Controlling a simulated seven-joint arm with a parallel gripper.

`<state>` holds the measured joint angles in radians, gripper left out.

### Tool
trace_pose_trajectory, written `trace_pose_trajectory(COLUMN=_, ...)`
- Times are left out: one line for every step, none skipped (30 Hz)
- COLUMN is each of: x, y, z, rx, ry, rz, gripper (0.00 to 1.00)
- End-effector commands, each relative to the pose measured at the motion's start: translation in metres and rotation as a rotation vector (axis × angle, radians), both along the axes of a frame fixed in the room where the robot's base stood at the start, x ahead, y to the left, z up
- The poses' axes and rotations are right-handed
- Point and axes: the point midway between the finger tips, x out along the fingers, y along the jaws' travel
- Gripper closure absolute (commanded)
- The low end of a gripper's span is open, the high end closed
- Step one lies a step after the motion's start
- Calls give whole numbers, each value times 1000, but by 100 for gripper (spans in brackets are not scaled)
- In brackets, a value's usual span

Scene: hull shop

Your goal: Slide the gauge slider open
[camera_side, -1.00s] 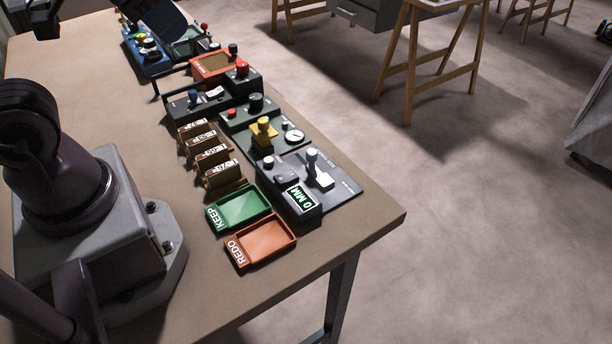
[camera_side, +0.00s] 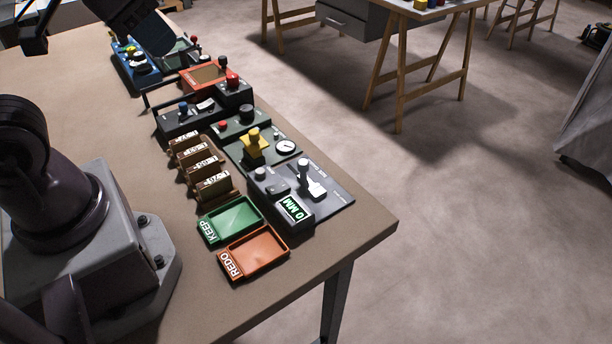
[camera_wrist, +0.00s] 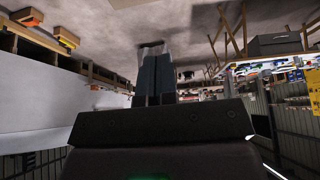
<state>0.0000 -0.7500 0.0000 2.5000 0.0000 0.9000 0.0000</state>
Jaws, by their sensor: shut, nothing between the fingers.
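The gauge slider (camera_side: 313,188) is a pale block with an upright knob on a dark grey plate near the table's right corner. Beside it stands a dark housing with a lit green readout (camera_side: 293,208) ending in "0 MM"; the first character is hard to read. Nothing touches the slider. In the wrist view my gripper (camera_wrist: 153,48) has its two fingers together, empty, pointing away over the floor. Its fingertips cannot be made out in the side view, so their distance from the slider cannot be told. The slider cannot be made out in the wrist view.
A green KEEP tray (camera_side: 204,230) and an orange REDO tray (camera_side: 231,266) lie beside the gauge. Several brown labelled blocks (camera_side: 212,185) stand in a row. A yellow-topped device (camera_side: 254,147) and other control boxes line the table behind. The table's near front is bare.

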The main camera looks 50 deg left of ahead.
Motion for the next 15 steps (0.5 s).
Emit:
trace_pose_trajectory(x=0, y=0, z=0, rx=0, ry=0, rz=0, gripper=100)
trace_pose_trajectory(x=0, y=0, z=0, rx=0, ry=0, rz=0, gripper=100)
trace_pose_trajectory(x=0, y=0, z=0, rx=0, ry=0, rz=0, gripper=100)
trace_pose_trajectory(x=0, y=0, z=0, rx=0, ry=0, rz=0, gripper=100)
trace_pose_trajectory(x=0, y=0, z=0, rx=0, ry=0, rz=0, gripper=100)
trace_pose_trajectory(x=0, y=0, z=0, rx=0, ry=0, rz=0, gripper=100)
trace_pose_trajectory(x=0, y=0, z=0, rx=0, ry=0, rz=0, gripper=93)
trace_pose_trajectory(x=0, y=0, z=0, rx=0, ry=1, rz=1, gripper=86)
trace_pose_trajectory(x=1, y=0, z=-2, rx=0, ry=10, rz=2, gripper=77)
trace_pose_trajectory(x=1, y=1, z=-4, rx=0, ry=22, rz=4, gripper=70)
trace_pose_trajectory(x=2, y=1, z=-8, rx=0, ry=39, rz=4, gripper=63)
trace_pose_trajectory(x=4, y=1, z=-13, rx=2, ry=68, rz=5, gripper=54)
trace_pose_trajectory(x=7, y=1, z=-17, rx=3, ry=93, rz=6, gripper=50)
trace_pose_trajectory(x=10, y=1, z=-21, rx=3, ry=119, rz=6, gripper=50)
trace_pose_trajectory(x=16, y=1, z=-27, rx=6, ry=158, rz=6, gripper=50)
